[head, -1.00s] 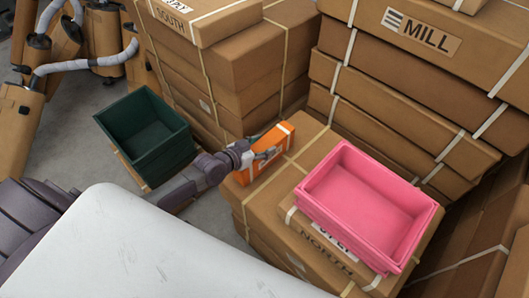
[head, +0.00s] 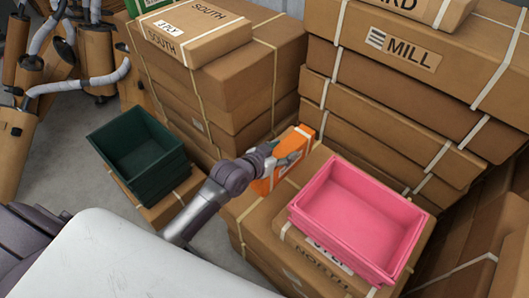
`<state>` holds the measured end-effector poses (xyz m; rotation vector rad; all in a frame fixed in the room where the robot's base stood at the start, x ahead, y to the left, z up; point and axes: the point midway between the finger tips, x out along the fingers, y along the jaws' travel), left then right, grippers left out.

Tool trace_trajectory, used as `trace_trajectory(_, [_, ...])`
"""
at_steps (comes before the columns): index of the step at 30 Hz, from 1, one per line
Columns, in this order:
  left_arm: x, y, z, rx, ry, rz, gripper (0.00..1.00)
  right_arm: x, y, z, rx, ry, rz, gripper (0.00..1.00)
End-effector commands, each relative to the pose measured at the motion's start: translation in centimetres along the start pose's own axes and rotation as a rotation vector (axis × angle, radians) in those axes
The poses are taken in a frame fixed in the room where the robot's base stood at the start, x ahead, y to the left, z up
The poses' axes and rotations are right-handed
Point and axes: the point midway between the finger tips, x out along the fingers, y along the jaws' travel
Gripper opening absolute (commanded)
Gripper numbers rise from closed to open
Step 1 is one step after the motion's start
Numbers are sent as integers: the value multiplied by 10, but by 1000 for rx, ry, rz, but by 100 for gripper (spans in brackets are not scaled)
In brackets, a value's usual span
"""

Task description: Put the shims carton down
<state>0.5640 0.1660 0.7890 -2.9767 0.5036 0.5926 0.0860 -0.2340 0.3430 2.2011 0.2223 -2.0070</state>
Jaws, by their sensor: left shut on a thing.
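An orange carton with a pale stripe, likely the shims carton (head: 264,185), stands on the left part of the brown box stack (head: 240,206), or just above it; I cannot tell if it touches. Its printing is not readable. My left gripper (head: 288,158) is at the carton's upper right side and is shut on it. The gripper and wrist hide part of the carton. My right gripper is not in view.
A pink bin (head: 340,240) sits on the same stack, just right of the carton. A dark green bin (head: 150,178) stands lower at the left. Tall brown box stacks (head: 225,85) rise behind. Mufflers (head: 98,62) stand at the back left.

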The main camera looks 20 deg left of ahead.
Motion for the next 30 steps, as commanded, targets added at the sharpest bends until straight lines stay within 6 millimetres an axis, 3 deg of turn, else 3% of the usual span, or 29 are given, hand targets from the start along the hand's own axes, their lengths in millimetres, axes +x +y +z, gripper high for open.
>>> trace_trajectory(6, [5, 24, -20, -1, 4, 1, 0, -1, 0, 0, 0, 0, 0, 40])
trace_trajectory(17, [-3, 33, -33, 1, 4, -7, 0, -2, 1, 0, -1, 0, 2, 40])
trace_trajectory(23, [-46, 38, -66, -9, 1, -66, 0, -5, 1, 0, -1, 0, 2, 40])
trace_trajectory(30, [-118, 26, -102, -68, -1, -208, 0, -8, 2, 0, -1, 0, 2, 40])
